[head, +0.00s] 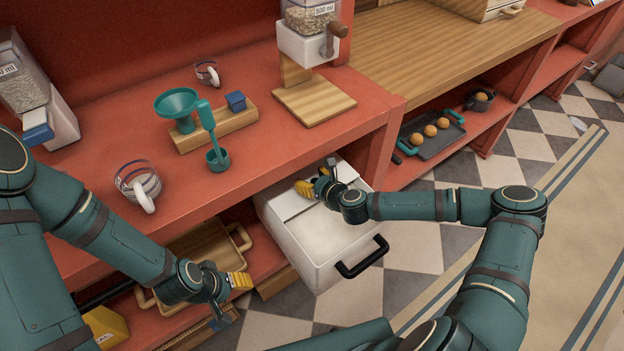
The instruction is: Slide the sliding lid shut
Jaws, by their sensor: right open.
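A white bin (318,262) with a black front handle (362,257) sticks out from under the red counter. A white panel that looks like its sliding lid (288,207) lies across the rear of its top. The front part of the top shows a pale recessed area. My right gripper (305,188) is open with its yellow fingertips over the rear of the bin, at the lid. I cannot tell whether it touches the lid. My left gripper (240,281) hangs left of the bin, apart from it, in front of the lower shelf; its opening is unclear.
The red counter (255,180) overhangs the bin's rear. It carries a striped mug (138,183), a teal scoop (216,157), a wooden block (215,130) with a funnel, and dispensers. A wooden tray (205,252) is left below.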

